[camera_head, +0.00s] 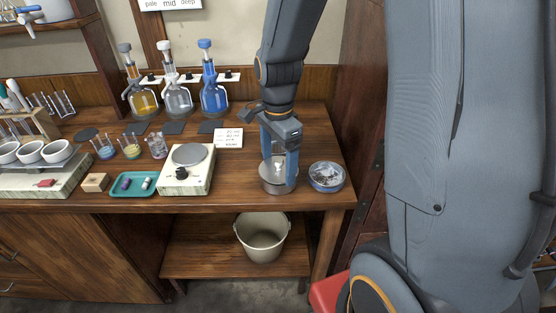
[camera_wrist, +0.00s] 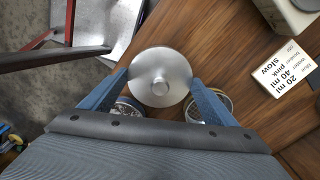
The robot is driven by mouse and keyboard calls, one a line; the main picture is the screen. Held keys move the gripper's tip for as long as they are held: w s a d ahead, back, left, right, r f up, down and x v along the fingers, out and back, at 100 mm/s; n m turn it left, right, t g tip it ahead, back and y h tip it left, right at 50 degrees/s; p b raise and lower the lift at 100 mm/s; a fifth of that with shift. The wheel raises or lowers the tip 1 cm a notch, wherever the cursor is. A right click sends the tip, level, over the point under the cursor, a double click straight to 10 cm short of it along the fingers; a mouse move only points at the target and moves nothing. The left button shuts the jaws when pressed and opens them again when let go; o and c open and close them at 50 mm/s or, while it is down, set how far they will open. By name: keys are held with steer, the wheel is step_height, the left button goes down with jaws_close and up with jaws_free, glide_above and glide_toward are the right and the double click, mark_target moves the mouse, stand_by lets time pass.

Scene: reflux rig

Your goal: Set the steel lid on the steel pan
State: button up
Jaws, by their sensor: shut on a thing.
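The steel lid (camera_wrist: 165,88) is a round, shiny disc with a central knob, held between my gripper's (camera_wrist: 160,84) two blue fingers in the wrist view. In the head view my gripper (camera_head: 279,180) points straight down near the table's front right, with steel between its fingers. The steel pan (camera_head: 277,187) appears there at the fingertips, partly hidden by them. I cannot tell how large a gap lies between lid and pan. In the wrist view a round rim (camera_wrist: 227,102) shows behind the right finger, partly covered.
A round blue-rimmed dish (camera_head: 326,177) with pale contents stands close to the right. A hotplate (camera_head: 187,170) and a white card (camera_head: 228,138) lie to the left. Bottles (camera_head: 214,97) stand at the back. A bucket (camera_head: 262,240) sits on the shelf below.

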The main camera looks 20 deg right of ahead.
mark_target(278, 161)
steer(key=shift+f, duration=0.2)
steer(key=o, duration=1)
steer(key=shift+o, duration=0.2)
step_height(278, 161, up, 9)
steer(key=p, duration=0.8)
steer(key=shift+r, duration=0.1)
